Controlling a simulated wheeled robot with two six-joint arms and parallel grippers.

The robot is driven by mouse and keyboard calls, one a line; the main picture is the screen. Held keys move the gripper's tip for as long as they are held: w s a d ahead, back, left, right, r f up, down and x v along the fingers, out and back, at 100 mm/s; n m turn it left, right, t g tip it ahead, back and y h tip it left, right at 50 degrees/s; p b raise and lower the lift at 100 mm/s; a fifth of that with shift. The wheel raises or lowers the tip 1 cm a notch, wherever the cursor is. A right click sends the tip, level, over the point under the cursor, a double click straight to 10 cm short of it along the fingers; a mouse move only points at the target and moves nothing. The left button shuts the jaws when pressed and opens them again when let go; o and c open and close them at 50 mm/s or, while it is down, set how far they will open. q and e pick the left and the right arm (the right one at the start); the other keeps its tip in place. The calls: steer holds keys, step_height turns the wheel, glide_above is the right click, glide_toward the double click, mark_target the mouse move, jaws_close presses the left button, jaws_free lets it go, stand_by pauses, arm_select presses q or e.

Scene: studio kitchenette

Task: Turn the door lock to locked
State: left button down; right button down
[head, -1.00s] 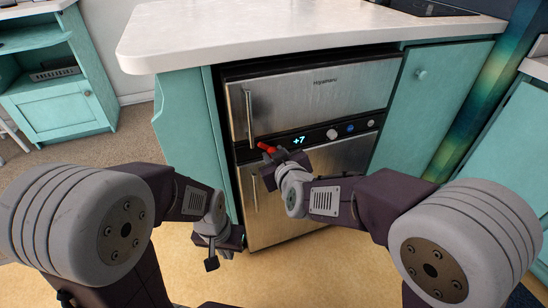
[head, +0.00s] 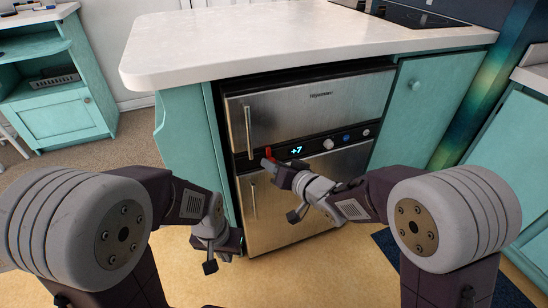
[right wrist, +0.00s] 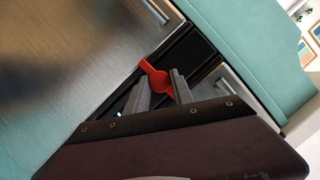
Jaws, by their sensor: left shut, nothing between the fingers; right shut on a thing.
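The door lock is a small red lever (head: 268,154) on the dark panel between the two steel doors of the under-counter appliance, left of the lit +7 display. It stands about upright in the head view. My right gripper (head: 269,166) is shut on it. In the right wrist view, the red lever (right wrist: 156,80) sits between the two grey fingers, which cover part of it. My left gripper (head: 210,266) is shut and empty, low in front of the teal cabinet side, away from the lock.
The upper door (head: 310,108) and lower door (head: 300,205) are both shut, each with a vertical bar handle at its left. Knobs (head: 329,144) sit right of the display. The white countertop (head: 250,40) overhangs above. The floor in front is clear.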

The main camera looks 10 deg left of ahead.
steer(key=shift+p, duration=0.35)
steer(key=shift+m, duration=0.3)
steer(key=c, duration=1.1)
jaws_free()
steer(key=p+v, duration=0.1)
steer(key=v, duration=0.8)
